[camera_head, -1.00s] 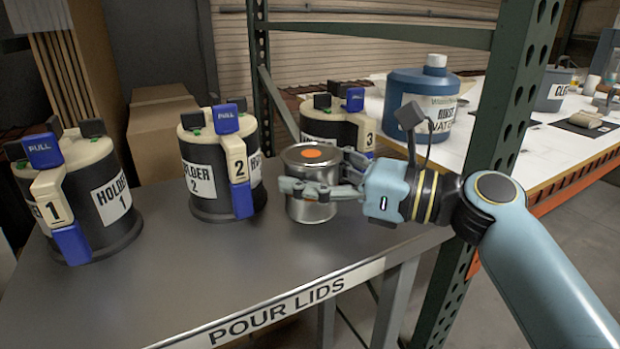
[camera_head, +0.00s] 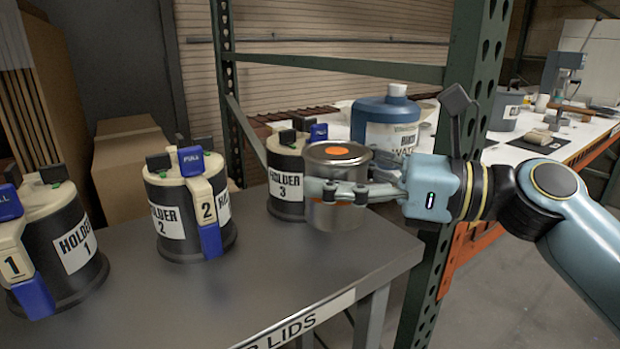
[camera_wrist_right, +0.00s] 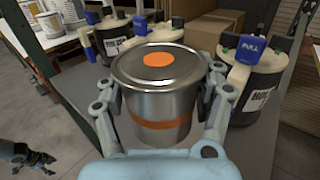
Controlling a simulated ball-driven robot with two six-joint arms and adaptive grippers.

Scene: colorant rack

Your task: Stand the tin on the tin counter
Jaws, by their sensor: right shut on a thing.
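The tin (camera_head: 335,212) is a silver metal can with an orange dot on its lid and an orange band low on its side. My right gripper (camera_head: 336,190) is shut on it, with the fingers around its sides, and holds it upright at the right end of the grey lid counter (camera_head: 270,270). In the right wrist view the tin (camera_wrist_right: 158,95) stands between the two fingers (camera_wrist_right: 160,105). I cannot tell how far its base is above the counter. My left gripper is not clearly in the head view. No tin counter can be made out by label.
Black holders 1 (camera_head: 75,250), 2 (camera_head: 175,225) and 3 (camera_head: 285,180) stand on the counter, left of and behind the tin. A green rack post (camera_head: 470,90) rises at its right. Beyond it are a blue rinse water jug (camera_head: 385,125) and a white table (camera_head: 500,152).

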